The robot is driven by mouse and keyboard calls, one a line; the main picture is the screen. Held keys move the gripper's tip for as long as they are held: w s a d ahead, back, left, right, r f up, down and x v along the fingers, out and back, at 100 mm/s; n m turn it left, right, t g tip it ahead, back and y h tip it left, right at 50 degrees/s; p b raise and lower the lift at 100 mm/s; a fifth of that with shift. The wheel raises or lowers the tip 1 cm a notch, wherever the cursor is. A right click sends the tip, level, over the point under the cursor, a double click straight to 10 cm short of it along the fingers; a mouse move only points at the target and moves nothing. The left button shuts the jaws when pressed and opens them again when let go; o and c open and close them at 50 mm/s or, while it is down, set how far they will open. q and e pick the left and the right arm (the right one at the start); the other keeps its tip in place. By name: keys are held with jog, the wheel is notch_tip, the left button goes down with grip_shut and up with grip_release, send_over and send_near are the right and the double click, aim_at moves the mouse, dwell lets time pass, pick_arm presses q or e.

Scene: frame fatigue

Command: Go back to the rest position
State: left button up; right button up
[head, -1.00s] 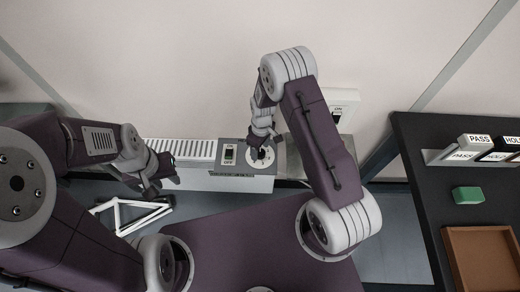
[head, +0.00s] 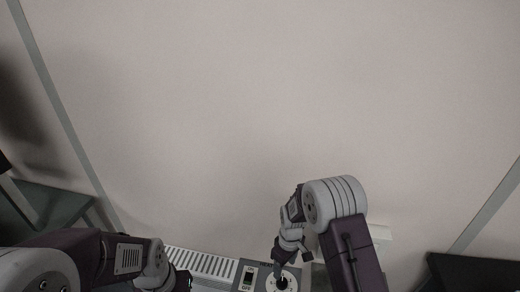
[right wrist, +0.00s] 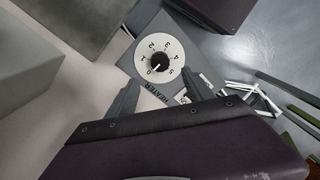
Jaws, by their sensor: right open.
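My right gripper (head: 279,266) is at the heater box (head: 240,283), over its round dial (head: 272,283) at the bottom of the head view. In the right wrist view the two fingers (right wrist: 160,92) are spread apart with nothing between them. The white dial face (right wrist: 142,52) with numbers and a black knob (right wrist: 160,61) shows just beyond the fingertips. My left gripper (head: 182,281) is at the lower left of the head view, dark and partly cut off, so its jaws are unclear.
A switch plate (head: 248,276) sits beside the dial, and a slatted white radiator (head: 205,264) runs left of it. A white tube frame (right wrist: 262,99) lies at the right in the wrist view. A dark table (head: 475,272) edge is at the lower right. The wall above is bare.

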jog(key=s+d+r+m+p, duration=0.1)
jog(key=s+r+m+p, duration=0.1)
jog(key=r, duration=0.5)
jog(key=s+d+r+m+t+p, duration=0.1)
jog(key=s+d+r+m+p, duration=0.1)
jog(key=s+r+p, duration=0.3)
jog(key=s+d+r+m+p, duration=0.2)
jog(key=s+r, duration=0.5)
jog(key=r, duration=0.4)
jog(key=shift+r+m+t+p, duration=0.15)
jog(key=shift+m+t+p, duration=0.15)
jog(key=shift+m+p, duration=0.65)
jog(key=shift+s+d+m, duration=0.1)
jog(key=shift+s+m, duration=0.1)
jog(key=shift+m, duration=0.05)
